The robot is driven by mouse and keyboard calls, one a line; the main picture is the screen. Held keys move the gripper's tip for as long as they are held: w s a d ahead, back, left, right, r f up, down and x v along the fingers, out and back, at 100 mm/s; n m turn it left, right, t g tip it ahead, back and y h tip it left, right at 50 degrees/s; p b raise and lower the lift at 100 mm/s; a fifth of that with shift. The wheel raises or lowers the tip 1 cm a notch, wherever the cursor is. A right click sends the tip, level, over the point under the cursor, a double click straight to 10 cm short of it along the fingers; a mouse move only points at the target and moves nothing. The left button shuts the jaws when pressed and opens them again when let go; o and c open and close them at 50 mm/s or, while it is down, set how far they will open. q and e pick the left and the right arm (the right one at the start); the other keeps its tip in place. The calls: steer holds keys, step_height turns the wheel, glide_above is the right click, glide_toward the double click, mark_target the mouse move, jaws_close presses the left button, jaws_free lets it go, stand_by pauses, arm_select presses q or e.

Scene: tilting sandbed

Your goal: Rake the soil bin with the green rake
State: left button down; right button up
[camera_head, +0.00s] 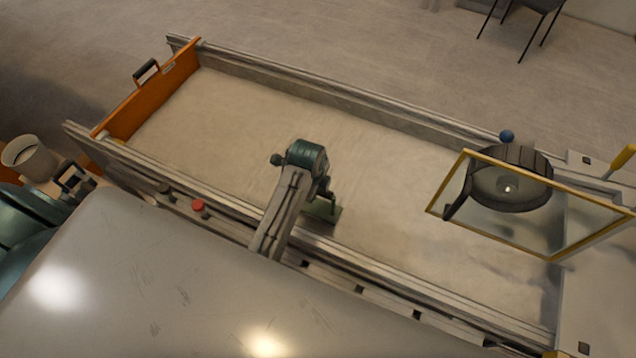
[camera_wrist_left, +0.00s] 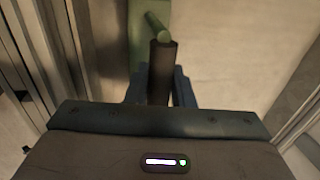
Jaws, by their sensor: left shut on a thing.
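The soil bin (camera_head: 300,78) is a long, shallow trough of pale sand running across the head view. The green rake (camera_head: 322,210) is low over the sand near the bin's near wall, partly hidden by my arm. My left gripper (camera_head: 325,190) is above it. In the left wrist view, my left gripper (camera_wrist_left: 160,90) is shut on the rake's dark handle (camera_wrist_left: 162,70), with the green part (camera_wrist_left: 142,45) beyond it. I cannot tell whether the rake touches the sand. My right gripper is not in view.
An orange end wall (camera_head: 150,100) closes the bin at the left. A yellow-framed glass panel (camera_head: 585,245) and a dark round fixture (camera_head: 510,185) stand over the right end. A red knob (camera_head: 198,205) is on the near rail. The sand between the orange wall and my arm is clear.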

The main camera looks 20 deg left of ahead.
arm_select(q)
step_height(320, 180, up, 11)
steer(key=shift+r, duration=0.2)
stand_by(0.6)
steer(key=shift+w, duration=0.1)
